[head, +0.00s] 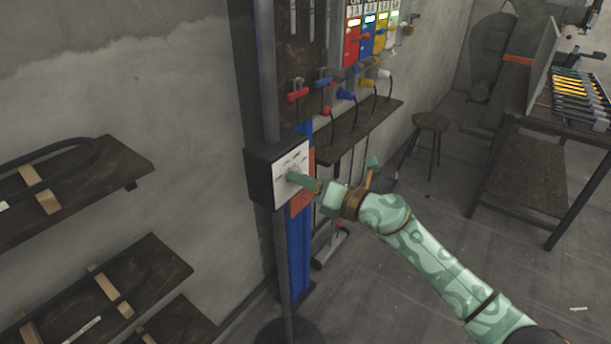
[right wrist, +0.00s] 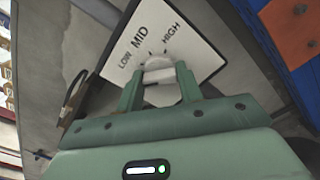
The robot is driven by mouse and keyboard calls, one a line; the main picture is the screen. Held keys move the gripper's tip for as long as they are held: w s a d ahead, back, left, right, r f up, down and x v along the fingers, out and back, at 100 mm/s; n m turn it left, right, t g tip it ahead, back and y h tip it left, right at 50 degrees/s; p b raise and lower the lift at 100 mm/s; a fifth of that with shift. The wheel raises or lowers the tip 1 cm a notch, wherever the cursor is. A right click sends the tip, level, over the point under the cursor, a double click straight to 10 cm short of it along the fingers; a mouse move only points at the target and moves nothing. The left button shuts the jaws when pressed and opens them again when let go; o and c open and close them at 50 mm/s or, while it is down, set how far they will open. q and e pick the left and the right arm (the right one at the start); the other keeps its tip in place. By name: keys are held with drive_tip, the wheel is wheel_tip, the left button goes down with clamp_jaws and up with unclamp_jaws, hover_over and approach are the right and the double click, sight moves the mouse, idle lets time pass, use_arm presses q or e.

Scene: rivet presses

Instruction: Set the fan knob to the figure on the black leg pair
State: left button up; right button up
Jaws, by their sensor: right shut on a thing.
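The fan control is a dark box (head: 262,180) on a grey upright post, with a white dial plate (head: 280,162) on its face. In the right wrist view the dial plate (right wrist: 122,72) reads LOW, MID and HIGH in an arc. The pale fan knob (right wrist: 158,64) sits below these words, between the fingertips of my right gripper (right wrist: 157,76). My right gripper (head: 294,178) is shut on the knob, and its fingers partly cover it. I cannot tell exactly which word the knob points to. I cannot make out a black leg pair. My left gripper is not in view.
Red, blue, yellow and white panels (head: 368,35) with plugs and cables hang on the wall behind. A narrow dark shelf (head: 365,132) is below them. Wooden shelves (head: 118,165) are at left. A stool (head: 430,122) and a workbench (head: 525,170) stand at right, with bare floor between.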

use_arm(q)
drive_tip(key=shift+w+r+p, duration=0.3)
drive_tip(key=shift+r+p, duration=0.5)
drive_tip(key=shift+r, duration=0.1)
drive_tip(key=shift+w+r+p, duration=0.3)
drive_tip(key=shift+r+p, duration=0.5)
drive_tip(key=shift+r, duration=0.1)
use_arm(e)
drive_tip(key=shift+m, duration=2.7)
drive_tip(key=o, duration=1)
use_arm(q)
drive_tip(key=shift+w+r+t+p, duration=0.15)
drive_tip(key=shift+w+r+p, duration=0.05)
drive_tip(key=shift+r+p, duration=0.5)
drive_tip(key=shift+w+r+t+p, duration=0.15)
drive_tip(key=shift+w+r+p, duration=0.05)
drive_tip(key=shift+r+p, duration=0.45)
use_arm(e)
drive_tip(key=shift+v, duration=8.15)
